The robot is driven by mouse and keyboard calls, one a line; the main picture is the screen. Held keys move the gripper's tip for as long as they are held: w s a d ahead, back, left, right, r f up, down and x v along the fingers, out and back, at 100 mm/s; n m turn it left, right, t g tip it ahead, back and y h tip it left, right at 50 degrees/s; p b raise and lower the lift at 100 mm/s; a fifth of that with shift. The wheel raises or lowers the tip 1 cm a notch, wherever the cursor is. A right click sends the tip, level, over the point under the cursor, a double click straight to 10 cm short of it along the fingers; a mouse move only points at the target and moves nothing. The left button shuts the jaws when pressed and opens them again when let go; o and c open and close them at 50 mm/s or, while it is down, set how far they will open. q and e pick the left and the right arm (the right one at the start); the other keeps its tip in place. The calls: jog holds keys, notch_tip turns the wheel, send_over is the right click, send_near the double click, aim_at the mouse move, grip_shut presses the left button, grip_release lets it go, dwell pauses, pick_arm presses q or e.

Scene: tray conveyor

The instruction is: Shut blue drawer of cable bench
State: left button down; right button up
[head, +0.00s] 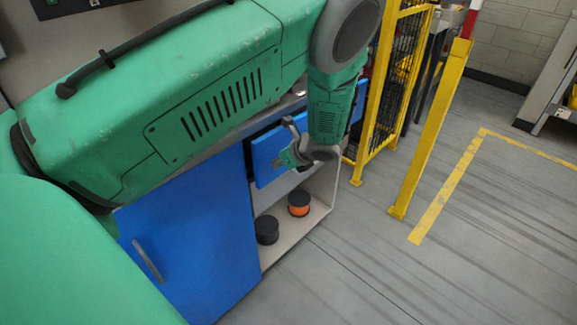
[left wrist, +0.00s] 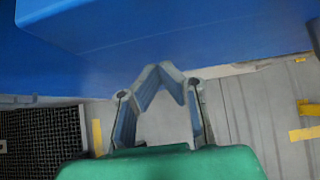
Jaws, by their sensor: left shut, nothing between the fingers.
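The blue drawer (head: 264,168) is at the upper right part of the bench in the head view. Its front seems to stand out from the bench, with a dark gap at its upper left. My left gripper (head: 279,163) is shut and empty, close in front of the drawer front; whether it touches cannot be told. My arm hides part of the drawer. In the left wrist view, the shut fingertips (left wrist: 160,70) point at a broad blue face (left wrist: 215,35), which seems to be the drawer front. My right gripper is not in view.
A blue cabinet door (head: 195,245) with a grey handle is left of an open shelf (head: 285,225) holding a black spool (head: 266,230) and an orange-and-black spool (head: 299,204). A yellow fence (head: 368,100) and yellow post (head: 432,130) stand at right. The grey floor in front is clear.

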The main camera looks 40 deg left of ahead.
pick_arm(q)
jog(key=shift+a+f, duration=0.1)
jog(key=shift+a, duration=0.2)
jog(key=shift+d, duration=0.1)
jog(key=shift+w+a+r+p, duration=0.1)
jog(key=shift+a+p, duration=0.1)
jog(key=shift+a, duration=1.05)
jog(key=shift+w+a+r+p, duration=0.1)
jog(key=shift+a+p, duration=0.1)
jog(key=shift+a, duration=1.05)
